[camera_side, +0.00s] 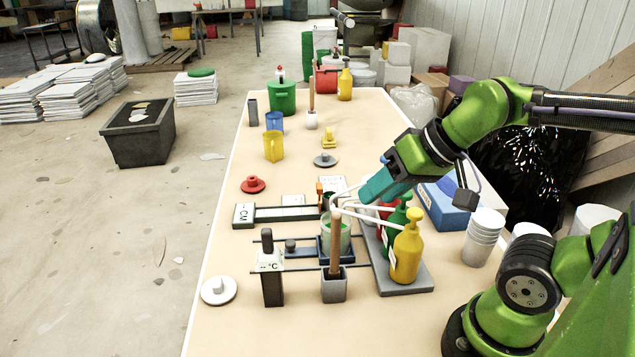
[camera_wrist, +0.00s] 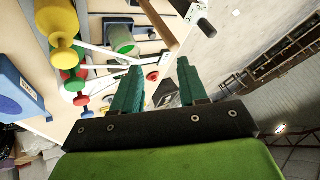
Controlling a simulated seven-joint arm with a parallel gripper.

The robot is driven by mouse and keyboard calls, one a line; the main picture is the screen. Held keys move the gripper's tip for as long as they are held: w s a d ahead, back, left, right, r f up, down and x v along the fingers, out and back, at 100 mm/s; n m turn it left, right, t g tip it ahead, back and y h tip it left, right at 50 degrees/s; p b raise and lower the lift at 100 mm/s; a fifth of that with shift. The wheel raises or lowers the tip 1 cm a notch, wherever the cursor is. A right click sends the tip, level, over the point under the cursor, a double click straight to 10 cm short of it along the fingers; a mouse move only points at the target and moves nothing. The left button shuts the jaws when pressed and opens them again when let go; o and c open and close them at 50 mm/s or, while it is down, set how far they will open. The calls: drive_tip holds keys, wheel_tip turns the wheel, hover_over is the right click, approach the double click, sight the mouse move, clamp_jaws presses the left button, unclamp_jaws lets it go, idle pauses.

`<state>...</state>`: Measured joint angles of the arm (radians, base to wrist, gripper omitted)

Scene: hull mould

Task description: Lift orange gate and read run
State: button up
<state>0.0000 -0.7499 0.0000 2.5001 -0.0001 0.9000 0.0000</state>
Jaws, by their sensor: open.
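A small upright orange piece (camera_side: 320,188), which looks like the gate, stands at the right part of a dark rail assembly (camera_side: 285,213). A white block marked "CM" (camera_side: 243,214) sits at the rail's left end. A white card with print too small to read stands behind the orange piece. My gripper (camera_side: 368,194) is to its right, above the pump bottles' nozzles, tilted down and left. In the wrist view my gripper (camera_wrist: 160,82) has its two teal fingers apart with nothing between them. I cannot pick out the gate in that view.
Yellow (camera_side: 407,250), green and red pump bottles stand on a grey tray (camera_side: 412,284), nozzles pointing left near my gripper. A greenish cup (camera_side: 337,236), a "°C" meter (camera_side: 270,262) and a wooden stick in a grey holder (camera_side: 334,288) stand in front. The table's left front is mostly clear.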

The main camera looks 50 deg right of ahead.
drive_tip(key=m+g+h, duration=0.2)
drive_tip(key=m+g, duration=0.3)
drive_tip(key=g, duration=0.2)
hover_over(319, 185)
wheel_tip(319, 185, down, 16)
drive_tip(key=shift+f, duration=0.25)
clamp_jaws()
